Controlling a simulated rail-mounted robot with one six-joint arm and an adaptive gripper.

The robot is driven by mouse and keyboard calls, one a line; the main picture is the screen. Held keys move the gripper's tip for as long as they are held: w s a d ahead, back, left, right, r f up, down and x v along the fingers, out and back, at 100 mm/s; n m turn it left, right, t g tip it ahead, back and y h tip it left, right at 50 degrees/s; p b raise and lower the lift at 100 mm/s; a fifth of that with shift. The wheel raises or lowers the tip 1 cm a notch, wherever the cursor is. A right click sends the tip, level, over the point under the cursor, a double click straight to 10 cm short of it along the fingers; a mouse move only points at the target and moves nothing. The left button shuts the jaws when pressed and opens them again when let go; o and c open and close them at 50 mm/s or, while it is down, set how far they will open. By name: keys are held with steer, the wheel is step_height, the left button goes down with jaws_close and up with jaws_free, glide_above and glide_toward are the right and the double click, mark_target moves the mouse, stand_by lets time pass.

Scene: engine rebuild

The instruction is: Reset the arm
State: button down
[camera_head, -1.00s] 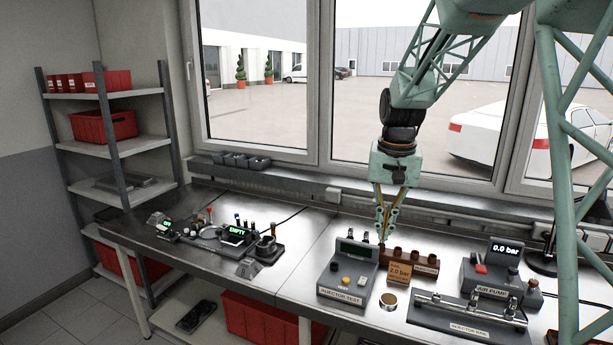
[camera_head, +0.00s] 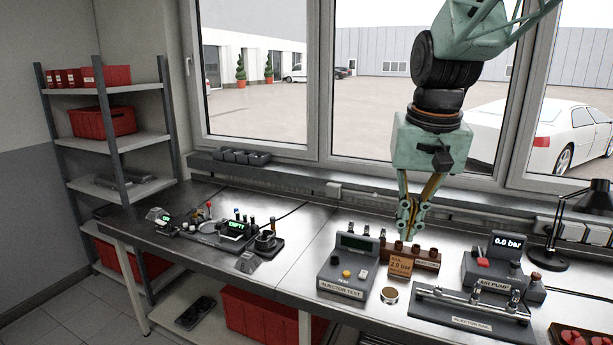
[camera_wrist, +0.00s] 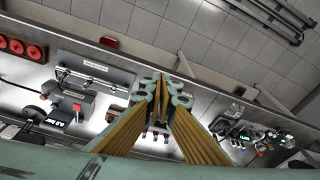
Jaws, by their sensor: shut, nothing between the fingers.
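My gripper (camera_head: 411,232) hangs pointing down above the steel workbench (camera_head: 300,240), in front of the window. Its fingers are shut with nothing between them. In the head view the fingertips are over the brown injector rack (camera_head: 427,257), right of the injector test unit (camera_head: 347,265). I cannot tell the exact height above the rack. In the wrist view the closed fingers (camera_wrist: 160,92) fill the middle, with bench devices on both sides of them.
The air pump (camera_head: 495,265), injector rail (camera_head: 470,308) and black desk lamp (camera_head: 560,235) stand at the right. A tool fixture (camera_head: 225,233) with an "EMPTY" display sits on the left bench. A shelf with red bins (camera_head: 105,122) stands at the left wall.

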steer(key=s+f+n+t+b, duration=0.1)
steer(key=s+f+b, duration=0.1)
steer(key=s, duration=1.4)
steer(key=s+f+n+b, duration=0.1)
steer(key=s+f+b, duration=0.2)
steer(key=s, duration=1.3)
steer(key=shift+t+b, duration=0.3)
steer(key=shift+t, duration=0.1)
